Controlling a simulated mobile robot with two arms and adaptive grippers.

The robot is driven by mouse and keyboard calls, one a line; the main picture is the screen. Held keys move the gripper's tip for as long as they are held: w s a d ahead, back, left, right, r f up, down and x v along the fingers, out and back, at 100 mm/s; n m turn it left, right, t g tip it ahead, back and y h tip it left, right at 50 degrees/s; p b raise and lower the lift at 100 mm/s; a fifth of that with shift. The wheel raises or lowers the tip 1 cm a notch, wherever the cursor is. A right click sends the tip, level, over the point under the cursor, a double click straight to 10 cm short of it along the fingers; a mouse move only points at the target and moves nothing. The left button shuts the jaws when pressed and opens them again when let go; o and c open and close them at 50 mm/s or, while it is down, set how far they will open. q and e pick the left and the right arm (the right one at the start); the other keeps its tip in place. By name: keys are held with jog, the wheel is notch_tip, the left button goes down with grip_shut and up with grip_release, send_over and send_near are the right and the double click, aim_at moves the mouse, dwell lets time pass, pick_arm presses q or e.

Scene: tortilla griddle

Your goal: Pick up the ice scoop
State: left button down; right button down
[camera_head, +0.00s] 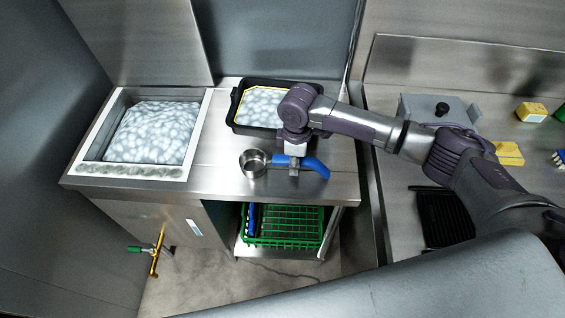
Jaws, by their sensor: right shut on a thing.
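The ice scoop (254,162) has a round metal cup and a curved blue handle (317,166). It is at the front of the steel counter, left of the sink area's right-hand counter. My right gripper (294,171) reaches down over the handle and is shut on it, between the cup and the handle's right end. I cannot tell whether the scoop touches the counter. My left gripper does not show.
An ice bin (101,133) full of ice is at the left. A black tray (234,108) with ice stands behind the scoop, partly hidden by my arm. A green crate (283,226) is below. Yellow items (508,153) and a black ridged pan (444,216) are at the right.

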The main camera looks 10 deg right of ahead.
jog(key=shift+r, duration=0.6)
notch_tip(320, 180, up, 3)
jog(key=shift+f+b, duration=0.1)
jog(key=shift+b, duration=0.7)
jog(key=s+d+r+b, duration=0.1)
jog(key=s+d+r, duration=0.5)
jog(key=s, duration=0.4)
jog(key=shift+d+r+b, duration=0.2)
jog(key=shift+r+b, duration=0.15)
jog(key=shift+r, duration=0.15)
jog(key=shift+w, duration=0.1)
